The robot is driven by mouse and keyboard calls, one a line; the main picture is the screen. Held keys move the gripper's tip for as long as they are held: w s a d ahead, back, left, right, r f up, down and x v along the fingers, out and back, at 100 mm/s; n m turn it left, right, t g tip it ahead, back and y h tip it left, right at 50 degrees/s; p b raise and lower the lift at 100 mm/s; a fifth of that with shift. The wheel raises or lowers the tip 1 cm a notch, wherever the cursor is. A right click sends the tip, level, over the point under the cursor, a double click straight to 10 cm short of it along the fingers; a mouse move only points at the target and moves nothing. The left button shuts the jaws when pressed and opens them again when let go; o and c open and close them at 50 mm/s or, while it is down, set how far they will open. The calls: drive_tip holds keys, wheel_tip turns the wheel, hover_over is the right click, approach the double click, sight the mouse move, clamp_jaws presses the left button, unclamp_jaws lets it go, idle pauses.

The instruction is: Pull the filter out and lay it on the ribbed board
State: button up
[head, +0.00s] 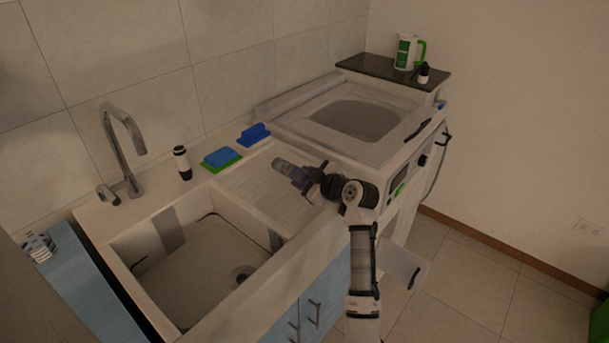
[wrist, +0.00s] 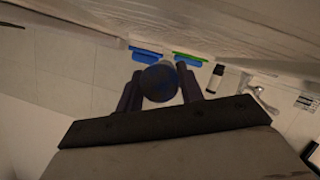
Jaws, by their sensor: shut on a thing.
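My gripper (head: 298,175) is shut on the filter (head: 281,165), a short round piece with a pale, bluish end. In the head view, they are over the ribbed board (head: 238,187), the white grooved surface right of the sink basin. In the wrist view, the filter (wrist: 159,84) sits between the two fingers, its dark blue round end facing the camera. I cannot tell whether the filter touches the board.
A dark bottle (head: 182,162) stands beside the tap (head: 122,140). The sink basin (head: 205,270) is left, the white washing machine (head: 285,115) right. A white flap (head: 405,264) sticks out low on the right.

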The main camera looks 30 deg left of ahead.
drive_tip(key=o, duration=1.2)
drive_tip(key=shift+o, duration=0.2)
drive_tip(key=b+v, duration=0.4)
drive_tip(key=v, duration=0.9)
drive_tip(key=shift+d, duration=0.4)
drive_tip(key=shift+r, duration=0.15)
